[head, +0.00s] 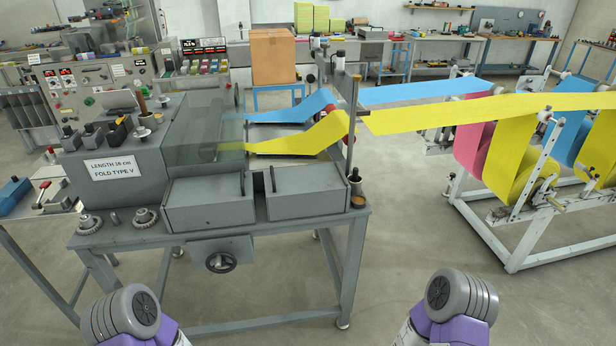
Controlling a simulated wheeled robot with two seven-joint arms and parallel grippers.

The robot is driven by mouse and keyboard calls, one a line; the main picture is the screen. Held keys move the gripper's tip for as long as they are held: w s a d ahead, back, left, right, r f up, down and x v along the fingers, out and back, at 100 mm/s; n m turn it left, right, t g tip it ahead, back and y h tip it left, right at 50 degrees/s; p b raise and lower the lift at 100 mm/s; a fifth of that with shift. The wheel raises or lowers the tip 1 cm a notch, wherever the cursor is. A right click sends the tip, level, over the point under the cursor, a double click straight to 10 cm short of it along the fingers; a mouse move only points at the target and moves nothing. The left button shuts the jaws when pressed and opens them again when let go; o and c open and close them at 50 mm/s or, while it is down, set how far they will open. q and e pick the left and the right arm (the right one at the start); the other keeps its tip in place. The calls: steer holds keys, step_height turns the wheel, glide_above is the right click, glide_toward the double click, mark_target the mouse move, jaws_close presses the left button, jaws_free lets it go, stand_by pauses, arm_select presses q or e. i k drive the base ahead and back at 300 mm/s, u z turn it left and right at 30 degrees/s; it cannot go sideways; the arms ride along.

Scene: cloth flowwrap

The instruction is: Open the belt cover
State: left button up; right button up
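A machine on a grey table stands at centre left in the head view. A see-through, grey-green cover (205,128) lies over its middle, apparently the belt cover, and looks closed. Yellow cloth (300,142) and blue cloth (290,113) run in from the right toward it. In front are two grey box-like covers, a left one (208,206) and a right one (305,192), each with a dark upright handle; both look shut. I cannot tell for certain which part is the belt cover. Only purple and grey parts of my arms show at the bottom edge; neither gripper is in view.
A white roll stand (487,222) with pink, yellow and blue rolls stands at right. A handwheel (221,262) sits under the machine's front, and knobs (145,217) sit at its front left. The floor (420,265) between machine and stand is clear.

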mark_target(302, 191)
steer(key=u, duration=0.35)
steer(key=i, duration=0.5)
steer(key=u, duration=0.4)
